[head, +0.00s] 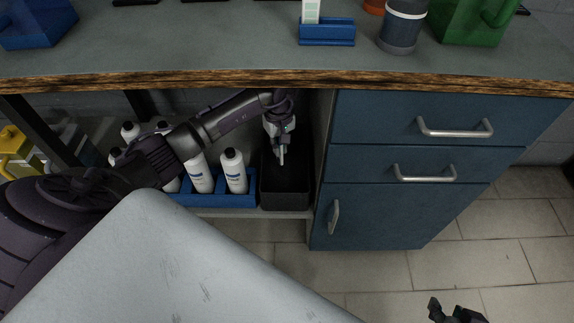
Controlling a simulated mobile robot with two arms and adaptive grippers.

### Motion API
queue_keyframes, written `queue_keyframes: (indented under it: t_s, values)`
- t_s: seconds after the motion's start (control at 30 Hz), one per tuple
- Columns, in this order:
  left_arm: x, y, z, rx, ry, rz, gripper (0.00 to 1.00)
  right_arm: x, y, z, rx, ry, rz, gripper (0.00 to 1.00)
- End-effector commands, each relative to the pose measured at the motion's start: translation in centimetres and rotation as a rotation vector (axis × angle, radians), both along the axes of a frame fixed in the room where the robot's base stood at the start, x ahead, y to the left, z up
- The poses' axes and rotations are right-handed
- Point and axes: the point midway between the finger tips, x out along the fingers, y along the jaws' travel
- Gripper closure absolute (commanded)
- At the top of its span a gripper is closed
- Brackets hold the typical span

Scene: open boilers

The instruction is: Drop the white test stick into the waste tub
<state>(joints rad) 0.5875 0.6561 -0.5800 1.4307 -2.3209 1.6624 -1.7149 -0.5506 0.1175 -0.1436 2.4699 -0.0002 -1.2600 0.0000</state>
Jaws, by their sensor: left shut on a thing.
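The waste tub (285,201) is a dark, open-topped box on the low shelf under the counter, left of the drawers. My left gripper (281,140) reaches in under the counter edge and points down above the tub's opening. It is shut on the white test stick (281,157), whose lower part shows below the fingers. The stick's upper part is hidden by the fingers. My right gripper (456,313) shows only in part at the bottom right, over the floor, away from the tub. Its finger opening is unclear.
White bottles (234,172) stand in a blue tray (238,201) directly left of the tub. A blue drawer cabinet (375,215) with metal handles stands to the right. The counter's wooden edge (210,80) runs above my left arm. Open floor (480,245) lies at right.

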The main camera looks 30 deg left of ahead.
Motion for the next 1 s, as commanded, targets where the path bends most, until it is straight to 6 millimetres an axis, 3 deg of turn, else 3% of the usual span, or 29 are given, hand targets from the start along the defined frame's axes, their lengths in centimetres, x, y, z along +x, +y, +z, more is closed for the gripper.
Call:
queue_keyframes:
  t_s: [0.03, 0.1, 0.23, 0.57, 1.0]
  values:
    - [0.0, 0.0, 0.0, 0.000, 0.000, 0.000, 1.00, 0.0, 0.0, 0.0, 0.000, 0.000, 0.000, 0.60]
    - [0.0, 0.0, 0.0, 0.000, 0.000, 0.000, 0.82, 0.0, 0.0, 0.0, 0.000, 0.000, 0.000, 0.60]
    - [0.0, 0.0, 0.0, 0.000, 0.000, 0.000, 0.61, 0.0, 0.0, 0.0, 0.000, 0.001, 0.000, 0.60]
    - [0.0, 0.0, 0.3, 0.000, -0.001, -0.001, 0.61, 0.0, 0.0, 0.0, 0.000, 0.001, -0.001, 0.60]
    - [0.1, 0.0, 6.7, 0.000, -0.004, -0.001, 0.61, 0.0, 0.0, 0.0, 0.000, 0.001, 0.000, 0.60]
